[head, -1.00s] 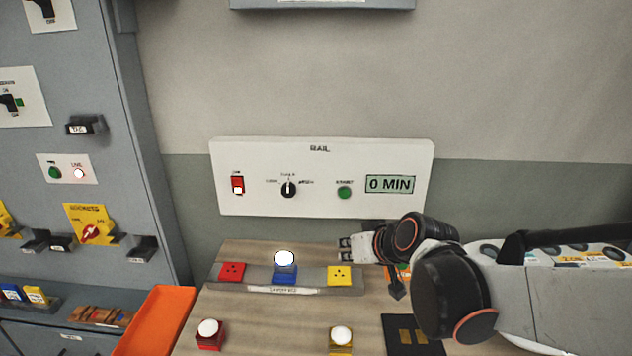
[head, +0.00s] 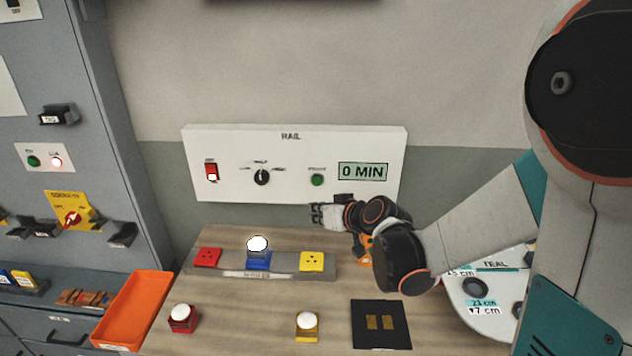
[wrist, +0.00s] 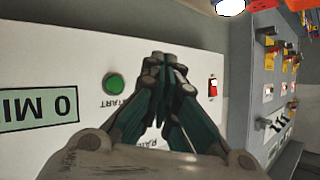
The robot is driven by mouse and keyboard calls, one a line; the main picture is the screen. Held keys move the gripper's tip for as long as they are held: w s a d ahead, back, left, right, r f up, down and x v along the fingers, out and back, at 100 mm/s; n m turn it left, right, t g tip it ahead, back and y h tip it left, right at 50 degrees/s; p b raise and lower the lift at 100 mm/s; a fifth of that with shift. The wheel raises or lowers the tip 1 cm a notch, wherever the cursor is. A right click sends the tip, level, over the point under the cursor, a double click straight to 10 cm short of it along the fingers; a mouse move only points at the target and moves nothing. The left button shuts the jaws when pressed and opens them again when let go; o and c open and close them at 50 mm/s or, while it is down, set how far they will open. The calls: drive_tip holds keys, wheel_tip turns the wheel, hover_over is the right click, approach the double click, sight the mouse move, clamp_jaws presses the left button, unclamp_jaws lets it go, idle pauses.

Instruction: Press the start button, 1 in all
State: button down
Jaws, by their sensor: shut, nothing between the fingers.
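The green start button (head: 317,180) sits on the white RAIL panel (head: 290,200) on the wall, between the black rotary knob (head: 262,177) and the display reading 0 MIN (head: 363,172). The button also shows in the wrist view (wrist: 114,84), left of the fingers, with its START label upside down. My gripper (head: 316,214) is shut and empty, just below the panel in the head view. In the wrist view the closed fingertips (wrist: 165,65) are beside the button, apart from it. The fingers hide the knob there.
A red rocker switch (head: 212,172) is at the panel's left. Below, the wooden bench (head: 240,325) holds a strip with red, blue and yellow blocks (head: 257,258), and lamps. An orange tray (head: 133,310) and grey cabinet (head: 110,130) stand left.

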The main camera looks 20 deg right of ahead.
drive_tip(key=shift+w+d, duration=0.45)
drive_tip(key=shift+w, duration=0.95)
drive_tip(key=shift+w+d, duration=0.45)
drive_tip(key=shift+w, duration=1)
drive_tip(key=shift+w+d, duration=0.45)
drive_tip(key=shift+w, duration=0.95)
drive_tip(key=shift+w+d, duration=0.15)
drive_tip(key=shift+w, duration=0.2)
drive_tip(key=shift+w+d+b, duration=0.1)
drive_tip(key=shift+w+b, duration=0.2)
drive_tip(key=shift+w, duration=0.1)
drive_tip(key=shift+s, duration=0.2)
drive_tip(key=shift+s+a, duration=0.25)
drive_tip(key=shift+s, duration=0.35)
drive_tip(key=shift+s, duration=0.1)
drive_tip(key=shift+s+a, duration=0.25)
drive_tip(key=shift+s, duration=0.5)
drive_tip(key=shift+s+a, duration=0.25)
drive_tip(key=shift+s, duration=0.55)
drive_tip(key=shift+s+a, duration=0.25)
drive_tip(key=shift+s, duration=0.5)
